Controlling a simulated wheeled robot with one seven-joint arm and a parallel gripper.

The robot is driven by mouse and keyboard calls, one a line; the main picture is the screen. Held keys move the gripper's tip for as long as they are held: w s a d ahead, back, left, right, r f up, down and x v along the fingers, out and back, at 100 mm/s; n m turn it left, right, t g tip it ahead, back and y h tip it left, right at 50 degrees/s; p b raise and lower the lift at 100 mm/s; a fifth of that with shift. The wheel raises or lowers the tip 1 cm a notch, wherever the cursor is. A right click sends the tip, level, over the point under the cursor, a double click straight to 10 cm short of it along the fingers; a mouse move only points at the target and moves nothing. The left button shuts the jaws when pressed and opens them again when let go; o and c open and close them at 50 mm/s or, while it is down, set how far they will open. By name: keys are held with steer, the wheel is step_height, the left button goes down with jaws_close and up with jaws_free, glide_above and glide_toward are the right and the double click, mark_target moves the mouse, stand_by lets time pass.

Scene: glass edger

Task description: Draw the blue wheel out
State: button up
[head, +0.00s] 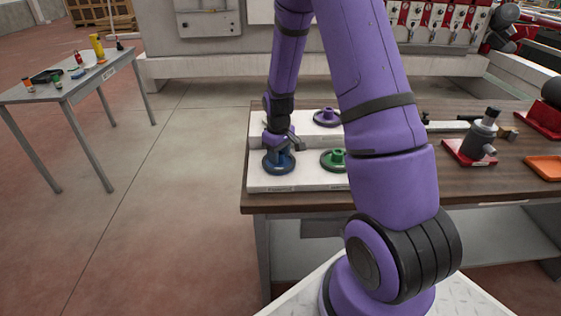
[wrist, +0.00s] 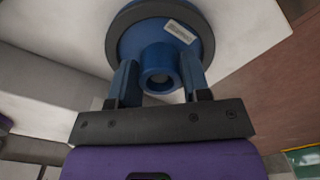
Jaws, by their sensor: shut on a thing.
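The blue wheel (head: 278,163) sits at the front left of the white block (head: 290,183) on the workbench. In the wrist view the blue wheel (wrist: 201,37) shows as a round disc with a small pale label and a hollow central hub. My gripper (head: 279,145) is above the wheel in the head view. In the wrist view my gripper (wrist: 158,80) has one finger on each side of the hub and is shut on it. Whether the wheel's underside touches the block cannot be told.
A green wheel (head: 334,159) sits right of the blue one, and a purple wheel (head: 327,117) sits behind on the raised step. My arm hides part of the bench. A grey pump-like part (head: 481,138) on a red base and an orange tray (head: 545,167) stand to the right.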

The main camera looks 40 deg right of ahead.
steer(key=shift+r, duration=0.65)
stand_by(0.4)
steer(key=shift+r, duration=2.85)
steer(key=shift+r, duration=0.1)
steer(key=shift+r, duration=1.9)
